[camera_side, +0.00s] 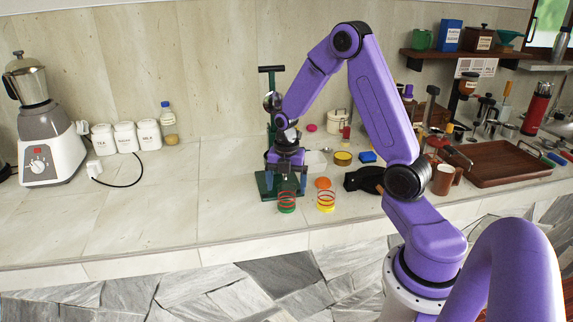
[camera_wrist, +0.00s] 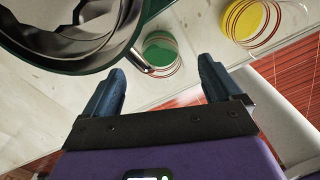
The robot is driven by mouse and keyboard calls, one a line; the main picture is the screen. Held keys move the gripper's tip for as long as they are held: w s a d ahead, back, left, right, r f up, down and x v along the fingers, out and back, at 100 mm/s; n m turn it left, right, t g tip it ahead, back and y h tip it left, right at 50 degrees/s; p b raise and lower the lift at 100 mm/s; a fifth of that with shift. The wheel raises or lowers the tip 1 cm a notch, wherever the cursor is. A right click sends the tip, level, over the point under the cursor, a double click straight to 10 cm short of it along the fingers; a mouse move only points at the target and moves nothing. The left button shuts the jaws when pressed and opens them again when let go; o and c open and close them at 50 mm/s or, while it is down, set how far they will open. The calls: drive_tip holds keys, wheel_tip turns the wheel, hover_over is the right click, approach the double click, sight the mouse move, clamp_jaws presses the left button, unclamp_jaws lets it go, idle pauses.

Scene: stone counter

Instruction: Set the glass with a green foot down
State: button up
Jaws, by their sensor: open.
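The glass with a green foot (camera_side: 287,203) is a clear tumbler with red rings, upright on the counter near its front edge. In the wrist view the glass (camera_wrist: 161,52) shows just beyond my fingertips, in line with the gap between them. My gripper (camera_side: 287,182) is directly above or just behind the glass in the side view. In the wrist view my gripper (camera_wrist: 160,75) has its two blue fingers wide apart, with nothing between them. Whether a finger touches the rim cannot be told.
A similar glass with a yellow foot (camera_side: 326,202) stands close on the right. A dark green stand (camera_side: 266,185) with a metal part is right behind and left of my gripper. An orange disc (camera_side: 323,183) lies nearby.

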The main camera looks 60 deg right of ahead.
wheel_tip(320, 180, up, 7)
drive_tip(key=s+a+r+m, duration=0.2)
drive_tip(key=s+a, duration=0.3)
drive_tip(key=a, duration=0.3)
drive_tip(key=s+a+r+m, duration=0.2)
drive_tip(key=s+a, duration=0.2)
drive_tip(key=a, duration=0.4)
drive_tip(key=s+a+m, duration=0.2)
drive_tip(key=s+m, duration=0.1)
drive_tip(key=s, duration=0.5)
drive_tip(key=s+a+m, duration=0.2)
drive_tip(key=s+m, duration=0.1)
drive_tip(key=s, duration=0.5)
drive_tip(key=shift+a+r+y, duration=0.3)
drive_tip(key=shift+r, duration=0.05)
drive_tip(key=shift+s, duration=0.1)
